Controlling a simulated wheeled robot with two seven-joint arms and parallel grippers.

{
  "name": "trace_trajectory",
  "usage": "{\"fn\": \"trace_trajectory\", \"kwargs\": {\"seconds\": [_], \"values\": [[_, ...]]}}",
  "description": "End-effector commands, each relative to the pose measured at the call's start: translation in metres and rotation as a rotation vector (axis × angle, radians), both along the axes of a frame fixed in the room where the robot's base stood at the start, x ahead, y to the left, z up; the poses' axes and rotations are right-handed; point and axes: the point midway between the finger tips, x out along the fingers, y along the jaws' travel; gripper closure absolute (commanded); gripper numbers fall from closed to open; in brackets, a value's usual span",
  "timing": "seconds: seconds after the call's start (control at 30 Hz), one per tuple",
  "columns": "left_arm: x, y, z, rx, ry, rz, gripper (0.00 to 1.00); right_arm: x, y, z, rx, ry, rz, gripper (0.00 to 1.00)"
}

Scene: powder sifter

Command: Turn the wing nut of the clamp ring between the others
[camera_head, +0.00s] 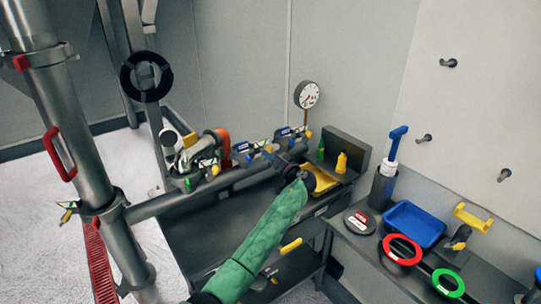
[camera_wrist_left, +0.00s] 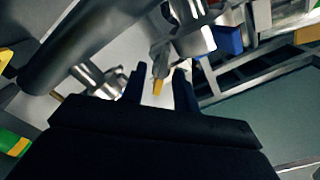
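Several metal clamp rings with coloured tabs sit along the horizontal pipe in the head view. One clamp ring (camera_head: 245,152) lies between a right one (camera_head: 284,136) and a left one (camera_head: 188,180). My left gripper (camera_head: 282,163), at the end of the green-sleeved arm, is close to the front of the pipe, just right of the middle ring. In the left wrist view its two dark fingers (camera_wrist_left: 160,90) are apart. My right gripper is not in view.
A pressure gauge (camera_head: 306,95) stands up behind the pipe. A vertical pipe (camera_head: 75,130) with a red handle is at the left. At the right, a bench holds a blue tray (camera_head: 413,224), a red ring (camera_head: 402,250) and a green ring (camera_head: 448,283).

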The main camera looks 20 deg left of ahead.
Motion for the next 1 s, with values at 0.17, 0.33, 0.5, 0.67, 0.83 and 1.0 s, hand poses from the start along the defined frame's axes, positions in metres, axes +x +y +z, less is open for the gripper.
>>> {"fn": "trace_trajectory", "kwargs": {"seconds": [0.17,0.33,0.5,0.67,0.83,1.0], "values": [[0.0019,0.0026,0.0001,0.0,0.0,0.0,0.7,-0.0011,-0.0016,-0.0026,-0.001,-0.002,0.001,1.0],[0.0019,0.0027,-0.0003,0.0,0.0,0.0,0.7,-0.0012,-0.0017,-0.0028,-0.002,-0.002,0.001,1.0],[0.0018,0.0027,-0.0004,-0.001,0.0,0.001,0.97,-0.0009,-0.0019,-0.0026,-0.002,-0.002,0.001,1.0],[0.0017,0.0025,-0.0004,-0.001,0.0,0.001,1.0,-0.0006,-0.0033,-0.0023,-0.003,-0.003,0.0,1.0],[0.0018,0.0023,-0.0013,-0.003,-0.001,0.0,1.0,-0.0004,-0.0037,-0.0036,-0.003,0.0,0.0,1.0],[0.0018,0.0024,-0.0028,-0.012,-0.013,0.0,1.0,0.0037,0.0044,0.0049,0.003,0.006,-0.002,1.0]]}}
